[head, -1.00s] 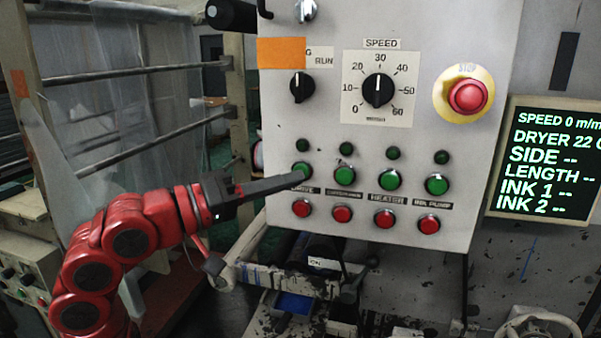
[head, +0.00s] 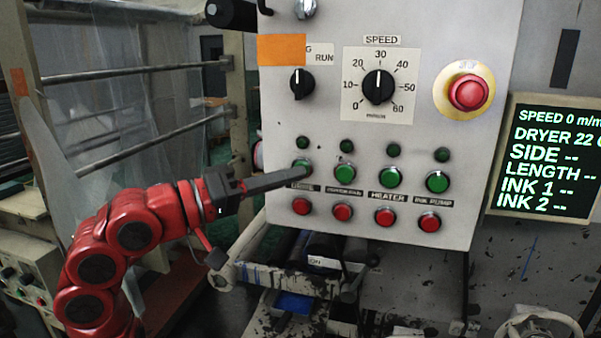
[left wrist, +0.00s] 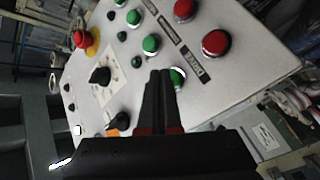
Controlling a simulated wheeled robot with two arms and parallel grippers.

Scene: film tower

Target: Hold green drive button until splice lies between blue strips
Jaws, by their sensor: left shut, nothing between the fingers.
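The green drive button (head: 302,166) is the leftmost in the row of green buttons on the grey control panel (head: 430,140). My left gripper (head: 309,174) reaches in from the left, and its shut, empty fingertips overlap the button's lower right edge. In the left wrist view the fingers (left wrist: 160,76) lie together beside the green drive button (left wrist: 178,76), partly covering it. I cannot tell whether they touch or press it. My right gripper is not in view.
Other green buttons (head: 393,177) and red buttons (head: 302,206) sit close by, with a red stop button (head: 468,94) at upper right. The speed dial (head: 379,88) is above. The screen (head: 545,160) reads SPEED 0. Rollers (head: 322,252) lie below the panel.

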